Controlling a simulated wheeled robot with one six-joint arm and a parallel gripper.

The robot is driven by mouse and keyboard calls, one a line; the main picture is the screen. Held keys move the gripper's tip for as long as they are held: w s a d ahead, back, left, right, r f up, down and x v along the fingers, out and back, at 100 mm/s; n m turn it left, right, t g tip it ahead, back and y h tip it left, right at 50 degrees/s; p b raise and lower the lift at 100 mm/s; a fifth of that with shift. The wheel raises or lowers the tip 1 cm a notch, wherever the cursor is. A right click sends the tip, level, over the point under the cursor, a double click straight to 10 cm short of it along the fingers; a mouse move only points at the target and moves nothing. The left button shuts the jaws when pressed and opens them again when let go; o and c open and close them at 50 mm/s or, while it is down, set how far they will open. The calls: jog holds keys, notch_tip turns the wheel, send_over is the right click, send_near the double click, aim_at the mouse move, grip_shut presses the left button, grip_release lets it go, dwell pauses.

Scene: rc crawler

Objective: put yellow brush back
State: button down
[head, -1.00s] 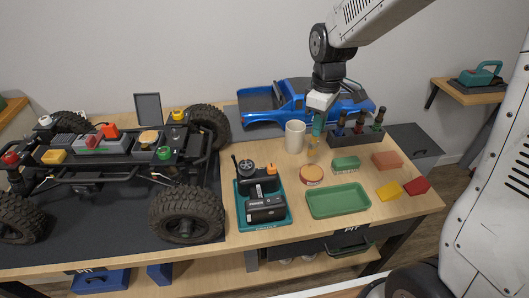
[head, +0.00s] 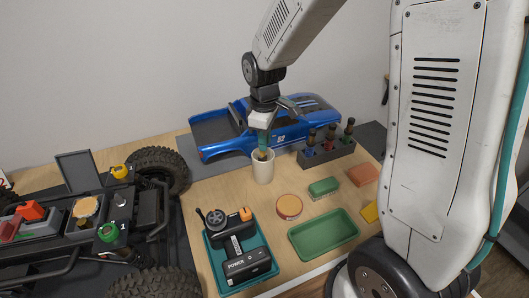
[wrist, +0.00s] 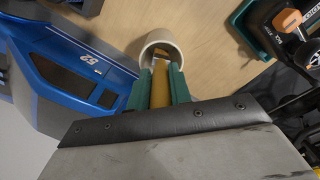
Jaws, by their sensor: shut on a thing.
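My gripper (head: 263,146), with green fingers, is shut on the yellow brush (wrist: 160,88), which hangs roughly upright. Gripper and brush are directly above the white cup (head: 263,172). In the wrist view the brush's far end overlaps the opening of the cup (wrist: 161,40). In the head view its lower part (head: 262,156) shows at the cup's mouth; how deep it reaches is hidden. A dark holder (head: 327,154) with several dark-handled tools stands to the right of the cup.
The blue truck body (head: 250,130) lies close behind the cup. A teal tray (head: 215,268) with a black controller, a round tin (head: 289,206), a green brush block (head: 324,187) and a green tray (head: 322,236) lie in front. The crawler chassis (head: 125,215) is at left.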

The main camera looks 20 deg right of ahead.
aim_at(265, 155)
jog(key=shift+f, duration=2.2)
jog(key=shift+f, duration=0.15)
jog(key=c, duration=1.6)
grip_release()
jog(key=shift+o, duration=0.2)
